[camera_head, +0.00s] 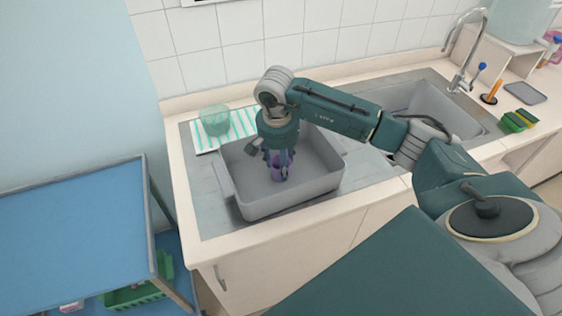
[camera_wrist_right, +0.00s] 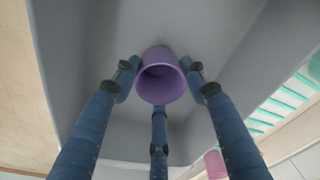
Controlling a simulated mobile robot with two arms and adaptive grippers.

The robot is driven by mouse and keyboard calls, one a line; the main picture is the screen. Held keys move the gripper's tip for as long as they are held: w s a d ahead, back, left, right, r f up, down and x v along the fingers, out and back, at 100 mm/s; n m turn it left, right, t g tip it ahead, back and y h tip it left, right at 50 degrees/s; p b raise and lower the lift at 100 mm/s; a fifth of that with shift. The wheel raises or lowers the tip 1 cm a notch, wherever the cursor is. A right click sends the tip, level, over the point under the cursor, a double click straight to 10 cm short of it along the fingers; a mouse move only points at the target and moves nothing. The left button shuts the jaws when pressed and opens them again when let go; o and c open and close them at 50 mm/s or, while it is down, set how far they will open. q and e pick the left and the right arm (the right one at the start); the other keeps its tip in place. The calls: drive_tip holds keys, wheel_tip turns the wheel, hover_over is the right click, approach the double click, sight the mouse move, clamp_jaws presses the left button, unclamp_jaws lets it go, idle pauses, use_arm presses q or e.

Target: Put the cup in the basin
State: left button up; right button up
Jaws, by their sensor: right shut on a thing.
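The purple cup (camera_head: 280,172) is inside the outline of the grey basin (camera_head: 232,178) in the head view. My right gripper (camera_head: 279,158) points down into the basin and is shut on the cup. In the right wrist view, its three fingers stand around the cup (camera_wrist_right: 161,76), whose open mouth faces the camera, with grey basin walls (camera_wrist_right: 75,50) around it. I cannot tell whether the cup touches the basin floor. My left gripper is not in view.
A greenish clear cup (camera_head: 214,120) stands on a striped cloth (camera_head: 243,121) behind the basin. A pink object (camera_wrist_right: 215,164) shows in the wrist view. A sink with a tap (camera_head: 459,80) and sponges (camera_head: 514,122) are at right. A blue-topped cart (camera_head: 75,220) stands left.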

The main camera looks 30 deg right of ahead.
drive_tip(key=o, duration=0.8)
drive_tip(key=shift+f, duration=0.1)
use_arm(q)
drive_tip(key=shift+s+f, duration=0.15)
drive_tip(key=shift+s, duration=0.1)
use_arm(e)
drive_tip(key=shift+r, duration=0.35)
use_arm(q)
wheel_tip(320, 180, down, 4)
drive_tip(key=b, duration=0.3)
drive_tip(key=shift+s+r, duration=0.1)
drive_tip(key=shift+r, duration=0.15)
use_arm(e)
drive_tip(key=r, duration=0.7)
drive_tip(key=a+r, duration=0.1)
drive_tip(key=r, duration=0.3)
drive_tip(key=shift+s+r, duration=0.3)
drive_tip(key=shift+s, duration=0.1)
drive_tip(key=shift+a, duration=0.1)
